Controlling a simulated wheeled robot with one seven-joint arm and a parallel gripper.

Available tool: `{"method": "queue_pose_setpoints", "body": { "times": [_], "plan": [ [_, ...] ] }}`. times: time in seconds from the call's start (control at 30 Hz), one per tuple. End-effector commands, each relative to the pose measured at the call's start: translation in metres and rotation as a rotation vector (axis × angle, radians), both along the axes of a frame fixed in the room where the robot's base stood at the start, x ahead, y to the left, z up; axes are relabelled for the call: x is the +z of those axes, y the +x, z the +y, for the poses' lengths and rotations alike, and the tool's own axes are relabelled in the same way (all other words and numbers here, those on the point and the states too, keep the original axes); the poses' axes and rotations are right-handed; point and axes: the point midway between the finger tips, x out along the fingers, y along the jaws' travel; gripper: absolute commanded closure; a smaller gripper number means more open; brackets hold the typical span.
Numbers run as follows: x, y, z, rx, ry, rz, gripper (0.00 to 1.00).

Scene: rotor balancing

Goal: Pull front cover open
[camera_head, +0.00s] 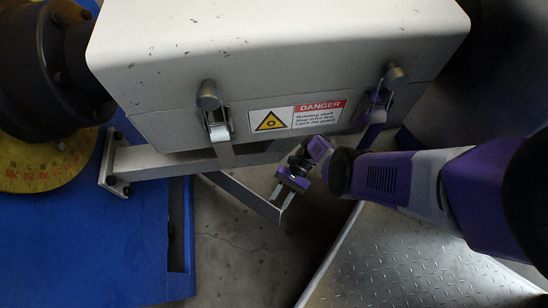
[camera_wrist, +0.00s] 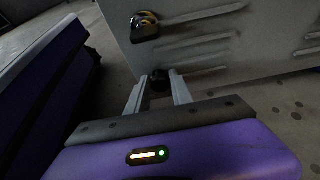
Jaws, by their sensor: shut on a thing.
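The front cover (camera_head: 240,195) shows in the head view as a thin grey panel seen from above, standing out at an angle from below the housing. My gripper (camera_head: 284,194) is at the cover's outer end. In the wrist view its two fingers (camera_wrist: 158,84) are on either side of a small dark knob (camera_wrist: 160,77) on the cover and shut on it. The fingers partly hide the knob.
The light grey housing (camera_head: 270,45) with a danger label (camera_head: 297,116) and two latches stands above the cover. A blue base (camera_head: 85,245) with a yellow dial (camera_head: 40,175) is at left. Bare floor (camera_head: 240,255) lies below the cover, with a metal plate (camera_head: 410,265) at right.

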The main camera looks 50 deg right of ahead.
Motion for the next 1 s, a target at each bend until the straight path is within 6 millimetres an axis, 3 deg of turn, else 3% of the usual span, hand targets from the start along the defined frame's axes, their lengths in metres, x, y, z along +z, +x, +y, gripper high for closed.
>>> {"method": "queue_pose_setpoints", "body": {
  "times": [0.47,0.5,0.57,1.0],
  "plan": [
    [-0.0006,0.0,-0.0014,0.003,-0.002,0.0,1.0],
    [-0.0006,0.0,-0.0014,0.003,-0.002,0.0,0.65],
    [-0.0006,0.0001,-0.0014,0.003,-0.002,0.0,0.54],
    [-0.0007,-0.0008,0.0012,-0.001,-0.002,0.0,0.52]
  ]
}}
